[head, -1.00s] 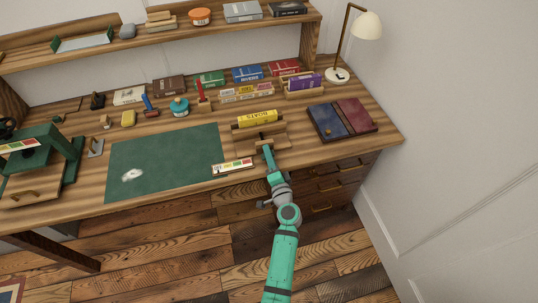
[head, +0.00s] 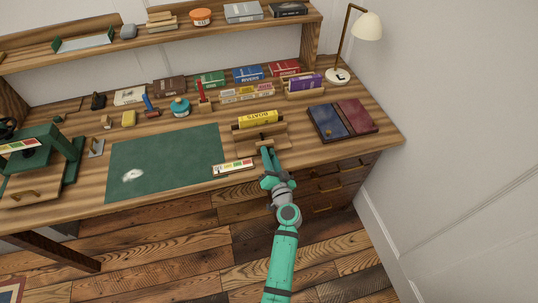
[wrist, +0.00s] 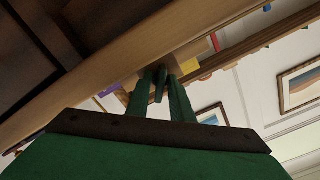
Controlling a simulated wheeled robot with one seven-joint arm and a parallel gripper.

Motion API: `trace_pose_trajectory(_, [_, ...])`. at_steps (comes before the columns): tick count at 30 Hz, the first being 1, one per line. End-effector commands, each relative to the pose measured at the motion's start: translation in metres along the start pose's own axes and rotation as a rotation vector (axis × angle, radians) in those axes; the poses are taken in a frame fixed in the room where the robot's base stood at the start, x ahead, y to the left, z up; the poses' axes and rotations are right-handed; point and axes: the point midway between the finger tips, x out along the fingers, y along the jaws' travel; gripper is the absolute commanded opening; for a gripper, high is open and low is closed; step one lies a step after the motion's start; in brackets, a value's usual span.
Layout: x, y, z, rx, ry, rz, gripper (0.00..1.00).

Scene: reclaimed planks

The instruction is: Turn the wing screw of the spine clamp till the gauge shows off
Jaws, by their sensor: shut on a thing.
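The spine clamp (head: 277,142) is a wooden block device near the front edge of the desk, with a yellow book (head: 258,120) held in it spine up. My gripper (head: 267,154) is at the clamp's front side. In the wrist view its two green fingers (wrist: 160,97) are closed on a small dark piece, the wing screw (wrist: 161,78). Most of the screw is hidden by the fingers. The gauge (head: 233,166) is a pale strip with coloured bands left of my gripper; its pointer is too small to read.
A green mat (head: 165,160) lies to the left. Books and small tools stand behind the clamp. A green press (head: 40,150) stands at far left. The desk's front edge is close below my gripper.

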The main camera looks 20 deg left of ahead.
Motion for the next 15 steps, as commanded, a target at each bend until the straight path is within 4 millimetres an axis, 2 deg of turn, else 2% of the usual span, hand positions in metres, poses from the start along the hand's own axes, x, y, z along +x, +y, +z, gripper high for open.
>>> trace_pose_trajectory(13, [-0.0012, 0.0021, 0.0011, -0.008, -0.001, 0.004, 0.0])
trace_pose_trajectory(14, [-0.0012, 0.0021, 0.0011, -0.008, -0.001, 0.004, 0.27])
trace_pose_trajectory(15, [-0.0012, 0.0021, 0.0011, -0.007, -0.001, 0.004, 0.27])
